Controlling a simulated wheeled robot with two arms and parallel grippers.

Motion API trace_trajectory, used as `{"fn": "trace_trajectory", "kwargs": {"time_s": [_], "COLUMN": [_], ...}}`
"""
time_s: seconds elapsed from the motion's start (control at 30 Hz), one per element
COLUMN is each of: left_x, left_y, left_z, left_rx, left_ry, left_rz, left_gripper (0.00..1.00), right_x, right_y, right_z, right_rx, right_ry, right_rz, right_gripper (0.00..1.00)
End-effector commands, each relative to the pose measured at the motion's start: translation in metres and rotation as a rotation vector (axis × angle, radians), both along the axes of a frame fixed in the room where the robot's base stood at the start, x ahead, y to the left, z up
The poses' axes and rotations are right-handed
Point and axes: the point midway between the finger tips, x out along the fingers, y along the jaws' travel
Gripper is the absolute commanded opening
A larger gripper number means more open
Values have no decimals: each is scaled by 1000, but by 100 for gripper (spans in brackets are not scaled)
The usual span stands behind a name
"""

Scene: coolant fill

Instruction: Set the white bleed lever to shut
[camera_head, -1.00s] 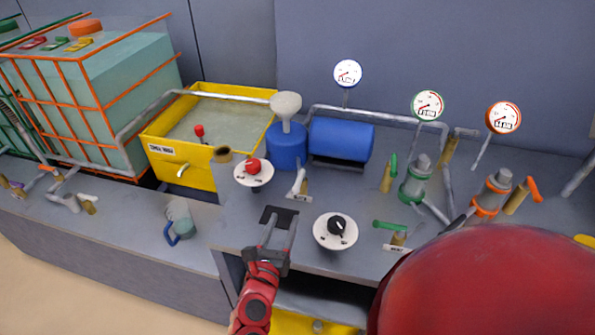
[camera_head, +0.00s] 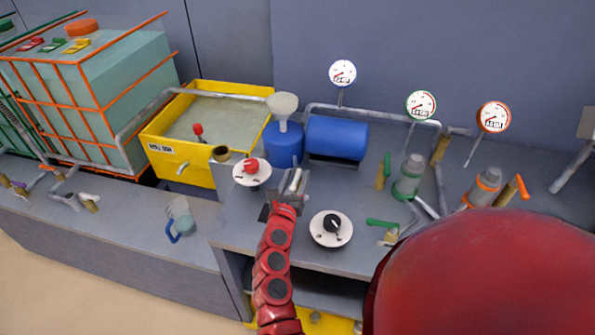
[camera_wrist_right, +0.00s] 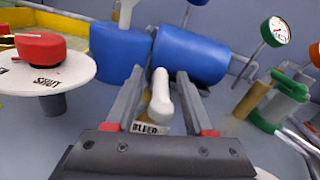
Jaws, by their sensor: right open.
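The white bleed lever (camera_wrist_right: 161,97) stands in the middle of the right wrist view, behind a small label (camera_wrist_right: 150,128) reading "BLEED". In the head view the lever (camera_head: 296,180) shows as a small white piece between the fingers, partly hidden. My right gripper (camera_head: 292,183) is open, with one finger on each side of the lever. In the wrist view its fingers (camera_wrist_right: 158,92) stand apart with gaps to the lever, and I see no contact. My left gripper is not in view.
A red knob (camera_head: 251,166) on a white dial marked "SHUT" stands close on the left. A black knob dial (camera_head: 331,228) is in front to the right. A blue tank (camera_head: 337,138) and blue funnel pot (camera_head: 284,145) stand behind. A large red rounded shape hides the lower right.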

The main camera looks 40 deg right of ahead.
Motion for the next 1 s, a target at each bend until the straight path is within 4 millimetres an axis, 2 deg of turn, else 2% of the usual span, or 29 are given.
{"fn": "trace_trajectory", "kwargs": {"time_s": [0.13,0.43,0.47,0.73,1.0], "left_x": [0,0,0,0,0], "left_y": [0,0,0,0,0], "left_z": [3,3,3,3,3], "left_rx": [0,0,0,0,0], "left_ry": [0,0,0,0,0], "left_rz": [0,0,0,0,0], "left_gripper": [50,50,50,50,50], "right_x": [7,9,8,8,8], "right_y": [-10,-11,-11,-11,-11], "right_z": [2,0,0,0,0], "right_rx": [0,0,0,0,0], "right_ry": [-2,0,0,0,0], "right_rz": [-2,-1,-2,-2,-2], "right_gripper": [53,53,50,1,0]}}
